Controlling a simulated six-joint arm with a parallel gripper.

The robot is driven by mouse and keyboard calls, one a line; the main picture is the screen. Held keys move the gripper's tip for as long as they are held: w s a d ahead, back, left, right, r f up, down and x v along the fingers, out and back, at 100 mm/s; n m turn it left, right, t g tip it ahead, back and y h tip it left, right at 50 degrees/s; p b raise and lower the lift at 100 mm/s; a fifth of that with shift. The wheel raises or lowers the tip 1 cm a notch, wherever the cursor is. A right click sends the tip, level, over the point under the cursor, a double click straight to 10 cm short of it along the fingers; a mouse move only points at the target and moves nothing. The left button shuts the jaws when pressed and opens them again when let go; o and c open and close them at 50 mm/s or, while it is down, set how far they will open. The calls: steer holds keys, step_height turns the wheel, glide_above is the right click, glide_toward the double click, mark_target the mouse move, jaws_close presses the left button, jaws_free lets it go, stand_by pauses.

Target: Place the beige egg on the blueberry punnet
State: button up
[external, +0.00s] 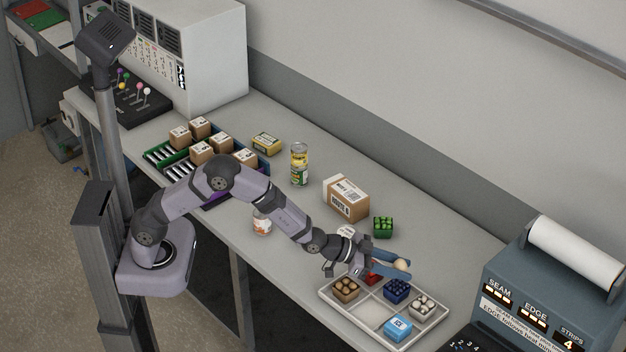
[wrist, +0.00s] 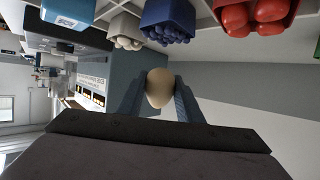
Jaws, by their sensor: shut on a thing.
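The beige egg (external: 402,264) is held between the fingertips of my gripper (external: 392,267), above the far side of the white tray. In the wrist view, the egg (wrist: 159,88) sits between the two blue fingers of my gripper (wrist: 160,92). The blueberry punnet (external: 397,291) is a dark blue box of dark berries in the tray (external: 368,325), below and slightly nearer the camera than the egg. It also shows in the wrist view (wrist: 168,22), at the top centre, apart from the egg.
The tray also holds a brown punnet (external: 345,288), a red punnet (external: 373,276) partly behind my gripper, a punnet of pale items (external: 422,308) and a light blue box (external: 398,328). A green punnet (external: 383,227) and a carton (external: 346,198) stand behind. A teal machine (external: 545,290) stands right.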

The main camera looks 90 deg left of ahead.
mark_target(397, 285)
steer(key=shift+f+p, duration=0.6)
steer(key=shift+f, duration=1.4)
steer(key=shift+f, duration=0.1)
steer(key=shift+f, duration=0.15)
steer(key=o, duration=0.8)
steer(key=shift+r, duration=0.2)
steer(key=shift+r, duration=0.15)
steer(key=shift+s+r+b, duration=0.1)
steer(key=shift+s+b, duration=0.2)
steer(key=shift+s, duration=0.35)
steer(key=b+v, duration=0.2)
steer(key=v, duration=0.8)
steer(key=shift+s+r, duration=0.2)
steer(key=shift+s, duration=0.05)
